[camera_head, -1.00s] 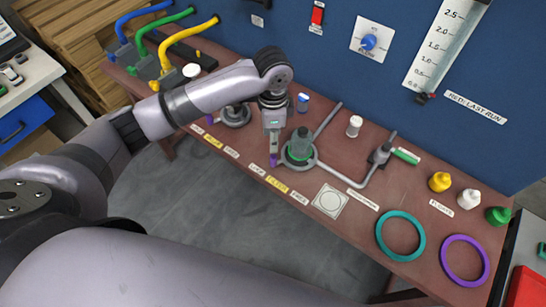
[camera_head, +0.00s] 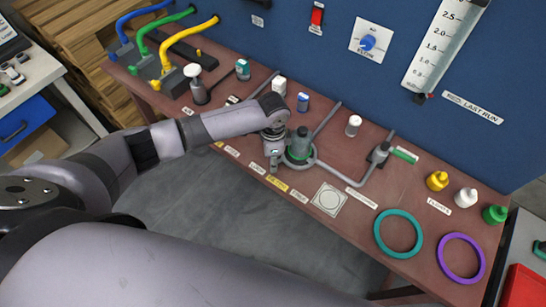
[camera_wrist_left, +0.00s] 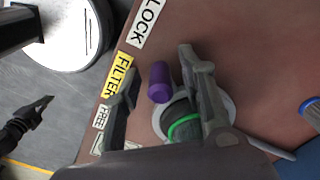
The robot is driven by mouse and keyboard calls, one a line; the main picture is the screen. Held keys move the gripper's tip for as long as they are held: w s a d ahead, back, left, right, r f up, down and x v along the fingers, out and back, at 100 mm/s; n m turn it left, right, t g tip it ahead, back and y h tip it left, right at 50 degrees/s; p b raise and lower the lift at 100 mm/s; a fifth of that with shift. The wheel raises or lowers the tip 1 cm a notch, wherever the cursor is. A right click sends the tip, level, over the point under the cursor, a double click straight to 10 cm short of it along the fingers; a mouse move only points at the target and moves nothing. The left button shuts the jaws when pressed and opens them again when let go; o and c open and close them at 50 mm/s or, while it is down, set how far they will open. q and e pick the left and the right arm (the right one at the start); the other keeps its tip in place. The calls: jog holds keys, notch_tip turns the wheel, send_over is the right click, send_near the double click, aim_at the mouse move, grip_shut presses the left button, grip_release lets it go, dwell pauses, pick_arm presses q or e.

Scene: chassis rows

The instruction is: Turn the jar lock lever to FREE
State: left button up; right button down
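The jar (camera_head: 300,146) with a green ring stands in a round holder on the brown bench. It shows partly in the left wrist view (camera_wrist_left: 185,128), with my gripper in front. The purple lever knob (camera_wrist_left: 160,82) sticks out from the jar's holder on the side of the labels LOCK (camera_wrist_left: 149,22), FILTER (camera_wrist_left: 119,75) and FREE (camera_wrist_left: 98,115). My left gripper (camera_wrist_left: 165,82) is open with one finger on each side of the knob, gaps visible. The head view hides the knob behind the gripper (camera_head: 273,165). A dark tapered part, perhaps my right gripper (camera_wrist_left: 30,120), shows low over the floor.
A pipe (camera_head: 340,174) runs right from the jar holder to a valve with a green handle (camera_head: 404,156). A white cup (camera_head: 354,125) and a blue cup (camera_head: 303,102) stand behind. A teal ring (camera_head: 400,252) and purple ring (camera_head: 461,278) lie at right. Floor before the bench is clear.

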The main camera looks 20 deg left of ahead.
pick_arm(q)
grip_shut()
dwell(0.7)
